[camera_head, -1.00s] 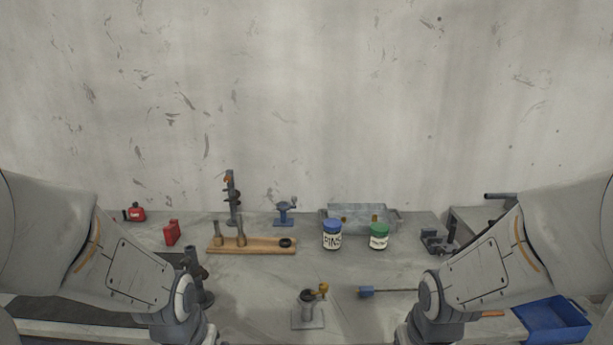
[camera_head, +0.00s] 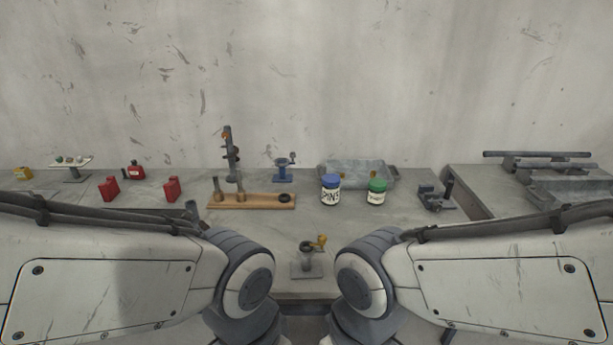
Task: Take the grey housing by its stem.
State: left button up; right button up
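A dark grey upright piece, which looks like the grey housing with its stem (camera_head: 192,211), stands at the left of the bench. Only its top shows; my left arm hides the rest. A lighter grey stand (camera_head: 305,264) with a brass-coloured piece on top stands at the front middle, between my two arms, touched by neither. Both arms reach in low from the sides, and neither gripper shows in the head view.
A wooden rack (camera_head: 255,202) holds two upright pegs and a black ring. A blue-lidded jar (camera_head: 331,189), a green-lidded jar (camera_head: 377,191) and a metal tray (camera_head: 357,174) stand behind. Red bottles (camera_head: 172,189) are at the left. The bench middle is clear.

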aim_at(306, 267)
jog(key=u, duration=0.8)
jog(key=k, duration=1.15)
jog(key=u, duration=1.55)
jog(key=i, duration=0.85)
jog(key=z, duration=0.5)
jog(key=i, duration=0.5)
jog(key=z, duration=0.95)
jog(key=i, duration=0.4)
jog(key=z, duration=0.45)
